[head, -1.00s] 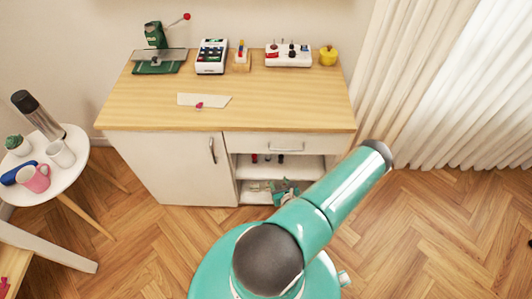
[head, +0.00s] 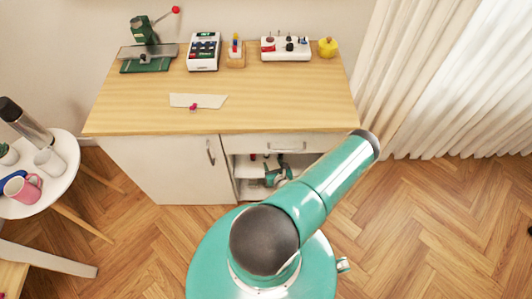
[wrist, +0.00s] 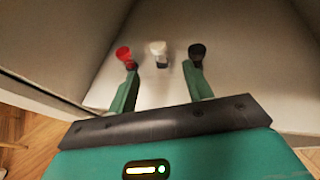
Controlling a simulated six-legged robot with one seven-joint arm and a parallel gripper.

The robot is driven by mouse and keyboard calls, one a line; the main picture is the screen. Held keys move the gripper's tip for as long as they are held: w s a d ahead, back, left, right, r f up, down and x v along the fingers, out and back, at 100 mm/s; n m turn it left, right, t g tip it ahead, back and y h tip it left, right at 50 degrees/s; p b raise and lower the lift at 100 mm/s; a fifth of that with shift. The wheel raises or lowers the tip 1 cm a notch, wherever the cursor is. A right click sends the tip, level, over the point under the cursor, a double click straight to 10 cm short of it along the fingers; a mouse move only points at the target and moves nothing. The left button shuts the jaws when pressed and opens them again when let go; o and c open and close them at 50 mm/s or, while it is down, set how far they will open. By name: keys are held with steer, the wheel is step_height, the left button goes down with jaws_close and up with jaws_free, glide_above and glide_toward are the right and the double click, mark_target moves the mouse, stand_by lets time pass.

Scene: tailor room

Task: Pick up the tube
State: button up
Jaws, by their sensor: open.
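Three small upright items stand in a row on the cabinet shelf in the wrist view: a red-topped one (wrist: 124,54), a white one (wrist: 158,49) and a black one (wrist: 197,52). They may be tubes; I cannot tell which one the task means. My gripper (wrist: 163,72) is open with nothing between its fingers. Its fingers point into the shelf, with the white item roughly centred ahead of the gap. The left fingertip overlaps the red item in view and the right one the black item; contact is unclear. In the head view my gripper (head: 278,174) is at the open shelves.
The cabinet (head: 170,165) has side walls close around the shelf opening and a drawer (head: 285,143) above it. Its wooden top (head: 300,95) carries several tools at the back. A round white side table (head: 62,180) stands at the left.

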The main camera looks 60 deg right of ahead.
mark_target(267, 155)
steer(key=x, duration=0.9)
steer(key=shift+a+f, duration=0.1)
steer(key=shift+f, duration=0.05)
steer(key=c, duration=1.1)
